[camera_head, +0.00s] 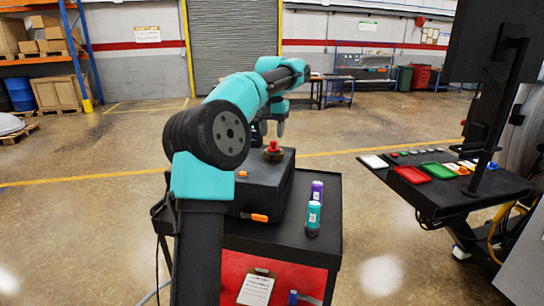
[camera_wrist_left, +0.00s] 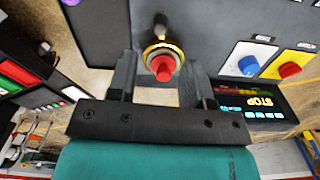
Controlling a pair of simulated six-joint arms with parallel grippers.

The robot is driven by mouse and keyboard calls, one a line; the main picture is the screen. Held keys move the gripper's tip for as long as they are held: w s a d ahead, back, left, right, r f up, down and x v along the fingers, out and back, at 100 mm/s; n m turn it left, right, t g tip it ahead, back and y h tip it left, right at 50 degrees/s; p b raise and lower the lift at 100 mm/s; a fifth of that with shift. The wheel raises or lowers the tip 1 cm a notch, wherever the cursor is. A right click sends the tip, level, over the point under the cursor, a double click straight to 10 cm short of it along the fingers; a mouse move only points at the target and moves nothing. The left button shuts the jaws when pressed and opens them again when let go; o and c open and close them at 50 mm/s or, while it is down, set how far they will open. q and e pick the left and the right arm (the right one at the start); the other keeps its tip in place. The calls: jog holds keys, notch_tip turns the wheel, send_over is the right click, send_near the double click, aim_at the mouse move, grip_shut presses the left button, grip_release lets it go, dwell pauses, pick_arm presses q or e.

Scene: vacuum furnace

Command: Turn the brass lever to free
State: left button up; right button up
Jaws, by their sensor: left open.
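My left gripper (camera_head: 272,128) points down over a red knob (camera_head: 273,146) on top of a black box (camera_head: 265,180) in the head view. In the left wrist view the left gripper (camera_wrist_left: 160,68) is open, its fingers on either side of a red knob (camera_wrist_left: 163,70). A brass-coloured ring (camera_wrist_left: 152,50) surrounds the knob's base, with a dark stem (camera_wrist_left: 160,22) beyond it. I cannot tell which part is the brass lever, nor whether the fingers touch anything. My right gripper is not in view.
A purple-topped bottle (camera_head: 317,190) and a teal bottle (camera_head: 313,216) stand on the black cart (camera_head: 325,235), right of the box. The wrist view shows a blue button (camera_wrist_left: 248,66) and a red button (camera_wrist_left: 289,70). A side table (camera_head: 440,200) carries red and green trays.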

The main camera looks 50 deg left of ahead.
aim_at(272, 154)
pick_arm(q)
notch_tip(272, 154, down, 9)
jog(key=shift+r, duration=0.1)
dwell(0.3)
grip_shut()
dwell(0.4)
